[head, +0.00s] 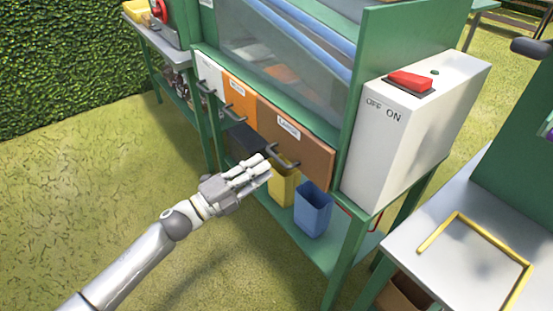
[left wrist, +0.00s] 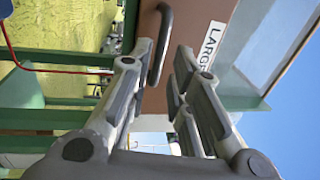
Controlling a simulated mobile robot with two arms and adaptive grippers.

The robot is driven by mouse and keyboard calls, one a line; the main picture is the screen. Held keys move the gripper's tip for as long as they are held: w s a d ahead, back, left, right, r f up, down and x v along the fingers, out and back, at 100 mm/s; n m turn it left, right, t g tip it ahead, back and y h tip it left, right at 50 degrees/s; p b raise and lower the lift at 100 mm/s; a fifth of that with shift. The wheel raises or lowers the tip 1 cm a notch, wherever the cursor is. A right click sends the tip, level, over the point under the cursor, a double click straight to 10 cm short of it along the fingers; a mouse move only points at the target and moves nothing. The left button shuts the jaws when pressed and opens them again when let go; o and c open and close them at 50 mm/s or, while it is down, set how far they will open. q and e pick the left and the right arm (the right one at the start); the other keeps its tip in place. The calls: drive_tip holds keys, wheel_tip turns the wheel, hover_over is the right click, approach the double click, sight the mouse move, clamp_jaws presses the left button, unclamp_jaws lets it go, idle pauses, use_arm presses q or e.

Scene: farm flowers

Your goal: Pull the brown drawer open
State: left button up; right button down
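The brown drawer (head: 312,155) is the rightmost of three in a row under the green machine, with a white label and a dark bar handle (head: 283,157). Its front looks level with the drawers beside it. My left gripper (head: 265,168) is in front of the drawer at its handle. In the left wrist view the brown front (left wrist: 190,22) carries a label reading "LARGE", and the handle (left wrist: 161,45) appears between the parted fingers, closer to the left ones. I cannot tell whether they touch it. My right gripper is out of view.
An orange drawer (head: 239,97) and a white drawer (head: 209,72) are to the left. Black, yellow (head: 283,186) and blue (head: 312,210) bins stand below. A white box with a red switch (head: 409,82) is at the right. Grass is open at the left.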

sight(276, 156)
use_arm(q)
drive_tip(key=x, duration=0.5)
drive_tip(key=shift+w+d, duration=0.25)
drive_tip(key=shift+d, duration=0.05)
clamp_jaws()
